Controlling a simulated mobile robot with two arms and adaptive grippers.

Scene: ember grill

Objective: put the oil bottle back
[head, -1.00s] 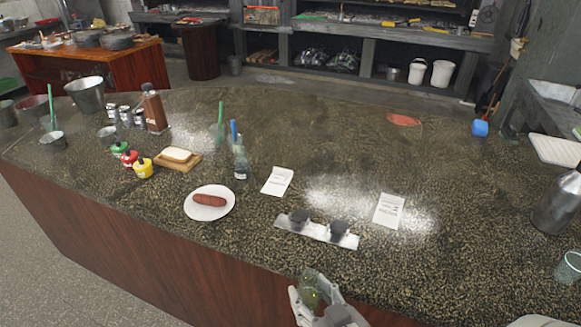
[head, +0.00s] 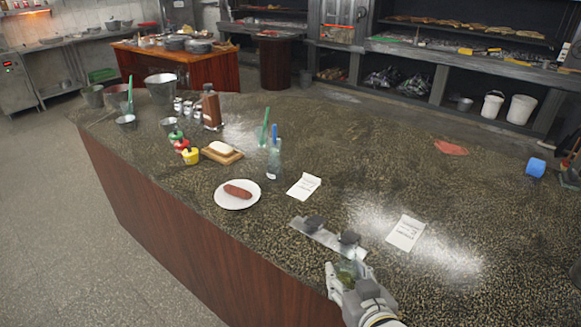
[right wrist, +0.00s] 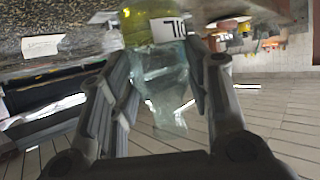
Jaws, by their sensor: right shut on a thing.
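My right gripper (head: 348,280) is shut on the oil bottle (head: 346,268) near the front edge of the counter, low in the head view. In the right wrist view, the oil bottle (right wrist: 140,32) is clear glass with yellow-green oil and a white label with dark letters. It sits between the fingers of my right gripper (right wrist: 165,75). In the head view the gripper partly hides the bottle. My left gripper is out of view.
The speckled counter (head: 400,170) holds a white plate (head: 226,203) with a sausage, two paper slips, a bottle with a blue top (head: 273,165), a wooden board (head: 232,158) and several sauce jars. A red patch (head: 450,147) lies far right. The counter's middle is fairly clear.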

